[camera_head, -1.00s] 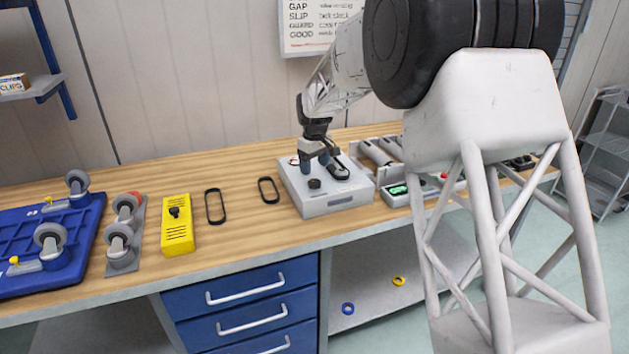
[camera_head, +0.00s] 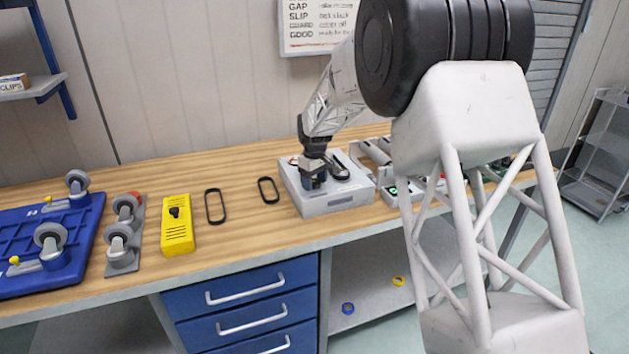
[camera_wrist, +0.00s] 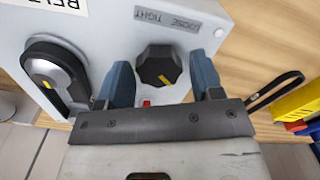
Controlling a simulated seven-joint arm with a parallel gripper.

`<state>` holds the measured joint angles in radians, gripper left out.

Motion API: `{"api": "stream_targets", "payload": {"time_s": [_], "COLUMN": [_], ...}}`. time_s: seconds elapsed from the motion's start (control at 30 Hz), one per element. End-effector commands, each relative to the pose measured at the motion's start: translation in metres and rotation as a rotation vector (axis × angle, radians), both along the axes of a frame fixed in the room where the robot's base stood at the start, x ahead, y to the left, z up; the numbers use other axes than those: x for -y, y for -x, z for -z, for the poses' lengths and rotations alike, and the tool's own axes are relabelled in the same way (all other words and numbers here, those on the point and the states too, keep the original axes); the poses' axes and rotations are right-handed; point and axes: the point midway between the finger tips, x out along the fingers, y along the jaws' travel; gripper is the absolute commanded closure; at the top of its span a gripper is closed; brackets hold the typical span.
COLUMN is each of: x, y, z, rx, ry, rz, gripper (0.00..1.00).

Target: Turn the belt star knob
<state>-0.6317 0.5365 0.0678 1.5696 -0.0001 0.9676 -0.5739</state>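The belt star knob (camera_wrist: 158,66) is black with a yellow mark, on the top face of a light grey box (camera_head: 336,203) on the workbench. A label reading LOOSE and TIGHT (camera_wrist: 167,19) is beside it in the wrist view. My gripper (camera_wrist: 162,80) is open, with one blue-grey finger on each side of the knob. I cannot tell if either touches. In the head view my gripper (camera_head: 313,182) is low over the box and hides the knob.
A black oblong belt unit (camera_wrist: 56,76) sits on the same box. Two loose black belts (camera_head: 215,206) and a yellow case (camera_head: 178,225) lie left of the box. A grey tray (camera_head: 402,190) stands close on its right. Bare wood lies behind the belts.

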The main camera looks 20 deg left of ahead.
Motion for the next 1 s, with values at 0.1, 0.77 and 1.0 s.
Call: {"api": "stream_targets", "payload": {"time_s": [0.1,0.77,1.0], "x": [0.0,-0.0001,-0.0001], "y": [0.0,0.0001,0.0], "z": [-0.0001,-0.0004,-0.0004], "rx": [0.0,0.0,0.0], "ry": [0.0,0.0,0.001], "rz": [0.0,0.211,0.368], "gripper": [0.58,0.78,0.78]}}
